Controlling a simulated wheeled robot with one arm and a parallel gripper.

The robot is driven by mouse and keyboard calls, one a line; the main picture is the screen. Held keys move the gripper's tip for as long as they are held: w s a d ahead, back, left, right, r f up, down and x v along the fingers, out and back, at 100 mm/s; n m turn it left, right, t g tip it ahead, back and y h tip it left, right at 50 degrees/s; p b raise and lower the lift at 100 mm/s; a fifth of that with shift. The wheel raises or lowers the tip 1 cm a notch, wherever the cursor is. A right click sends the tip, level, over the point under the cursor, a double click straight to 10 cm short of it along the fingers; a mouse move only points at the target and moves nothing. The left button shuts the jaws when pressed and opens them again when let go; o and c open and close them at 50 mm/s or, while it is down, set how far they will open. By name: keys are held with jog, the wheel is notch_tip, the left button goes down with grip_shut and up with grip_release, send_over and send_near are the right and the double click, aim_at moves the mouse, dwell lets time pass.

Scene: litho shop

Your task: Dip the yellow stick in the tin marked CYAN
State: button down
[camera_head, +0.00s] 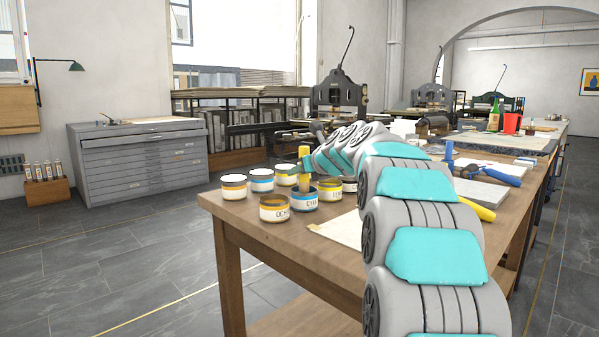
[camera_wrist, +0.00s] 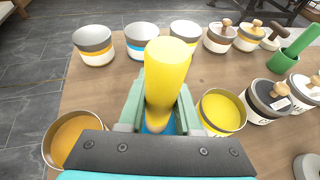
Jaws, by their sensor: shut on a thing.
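My gripper (camera_head: 304,168) is shut on the yellow stick (camera_wrist: 168,75) and holds it about upright. The stick (camera_head: 305,182) stands over the open tin marked CYAN (camera_head: 304,204) on the wooden table. Its lower end is at the tin's mouth in the head view. In the wrist view blue (camera_wrist: 152,126) shows around the stick's lower end between the jaws. I cannot tell whether the tip touches the ink, as the rim and jaws hide it.
The open OCHRE tin (camera_head: 274,214) stands left of it, and an open yellow tin (camera_wrist: 222,112) right. Several more tins, including a grey-topped one (camera_wrist: 95,47), stand behind. A paper sheet (camera_head: 341,231) lies nearby.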

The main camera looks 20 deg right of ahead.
aim_at(300, 149)
jog(key=shift+f, duration=0.55)
dwell(0.9)
notch_tip(300, 149, up, 7)
jog(key=p, duration=1)
jog(key=shift+r, duration=0.1)
dwell(0.7)
